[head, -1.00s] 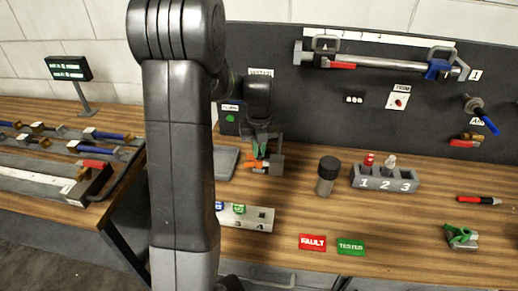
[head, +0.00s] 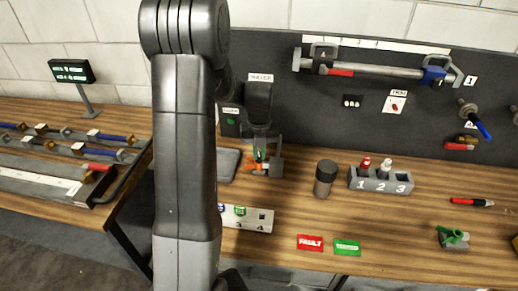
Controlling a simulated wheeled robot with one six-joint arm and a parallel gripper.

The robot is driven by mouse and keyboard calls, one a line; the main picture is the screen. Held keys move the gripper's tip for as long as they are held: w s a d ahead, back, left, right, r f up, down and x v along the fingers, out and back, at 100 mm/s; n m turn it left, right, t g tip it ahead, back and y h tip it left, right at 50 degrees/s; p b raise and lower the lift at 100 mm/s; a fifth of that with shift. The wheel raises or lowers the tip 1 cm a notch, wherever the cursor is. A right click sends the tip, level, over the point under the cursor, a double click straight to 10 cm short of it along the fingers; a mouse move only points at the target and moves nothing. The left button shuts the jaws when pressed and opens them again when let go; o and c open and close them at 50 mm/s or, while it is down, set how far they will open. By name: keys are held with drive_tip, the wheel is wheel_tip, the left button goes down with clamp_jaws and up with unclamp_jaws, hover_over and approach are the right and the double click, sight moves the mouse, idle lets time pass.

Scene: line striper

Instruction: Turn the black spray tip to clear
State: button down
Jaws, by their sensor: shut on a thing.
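My gripper (head: 263,150) is down at a small grey fixture (head: 276,166) on the bench, left of centre in the head view. It is shut on a small part there, which I take to be the black spray tip. The tip itself is mostly hidden by the dark fingers and is too small to make out, so its direction cannot be told. An orange piece (head: 254,167) and a bit of green show at the fingers.
A slotted plate (head: 246,218) lies in front. Red (head: 310,243) and green (head: 346,247) tags lie near the front edge.

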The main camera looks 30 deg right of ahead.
drive_tip(key=p, duration=0.3)
idle(0.4)
drive_tip(key=shift+f+m+p, duration=0.1)
drive_tip(key=shift+m+p, duration=0.2)
drive_tip(key=shift+p, duration=0.15)
drive_tip(key=c, duration=1.4)
unclamp_jaws()
drive_tip(key=shift+c, duration=0.2)
drive_tip(key=shift+o, duration=0.4)
drive_tip(key=o, duration=0.5)
drive_tip(key=shift+r, duration=3.55)
